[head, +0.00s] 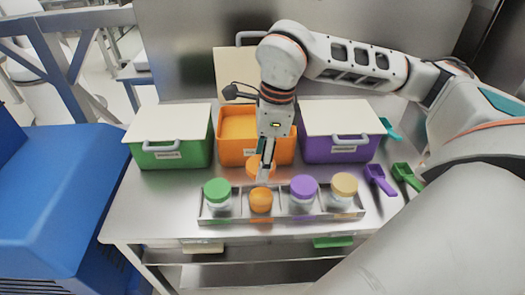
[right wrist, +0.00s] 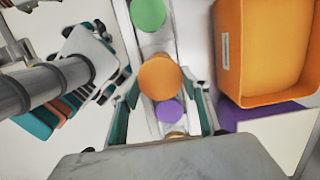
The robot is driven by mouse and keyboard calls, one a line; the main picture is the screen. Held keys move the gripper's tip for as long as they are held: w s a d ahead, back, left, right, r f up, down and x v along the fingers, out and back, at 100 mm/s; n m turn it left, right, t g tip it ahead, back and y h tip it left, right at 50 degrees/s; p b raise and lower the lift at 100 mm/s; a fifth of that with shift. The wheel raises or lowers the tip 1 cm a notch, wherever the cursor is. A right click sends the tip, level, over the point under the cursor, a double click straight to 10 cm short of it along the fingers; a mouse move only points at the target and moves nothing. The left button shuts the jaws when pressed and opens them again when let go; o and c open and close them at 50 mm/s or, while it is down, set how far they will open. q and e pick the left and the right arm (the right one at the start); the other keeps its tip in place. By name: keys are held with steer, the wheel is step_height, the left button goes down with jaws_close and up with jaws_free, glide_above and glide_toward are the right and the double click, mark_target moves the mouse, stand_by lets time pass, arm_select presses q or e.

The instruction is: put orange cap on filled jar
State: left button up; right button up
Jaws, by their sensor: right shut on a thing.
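My right gripper (head: 262,172) reaches down over the tray and is shut on the orange cap (head: 255,166). The cap is held a little above the jar filled with orange (head: 261,203), apart from it. In the right wrist view the orange cap (right wrist: 160,77) lies between the fingers of my right gripper (right wrist: 160,92), and the filled jar is hidden beneath it. The jar stands upright in the metal tray (head: 282,217), between the green-capped jar (head: 217,192) and the purple-capped jar (head: 303,190). My left gripper is not in view.
A yellow-capped jar (head: 344,188) stands at the tray's right end. Behind are a lidded green bin (head: 172,150), an open orange bin (head: 238,152) and a lidded purple bin (head: 338,148). A purple scoop (head: 380,178) and green scoop (head: 406,176) lie right. The front-left table is clear.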

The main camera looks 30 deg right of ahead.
mark_target(261, 188)
steer(key=shift+f+b, duration=0.55)
steer(key=shift+f, duration=0.2)
step_height(261, 188, down, 3)
steer(key=shift+b, duration=1.05)
steer(key=shift+f+b, duration=0.55)
steer(key=shift+f, duration=0.2)
steer(key=shift+f+b, duration=0.5)
steer(key=shift+f, duration=0.3)
stand_by(0.6)
steer(key=o, duration=0.9)
steer(key=o, duration=0.6)
steer(key=shift+c, duration=0.2)
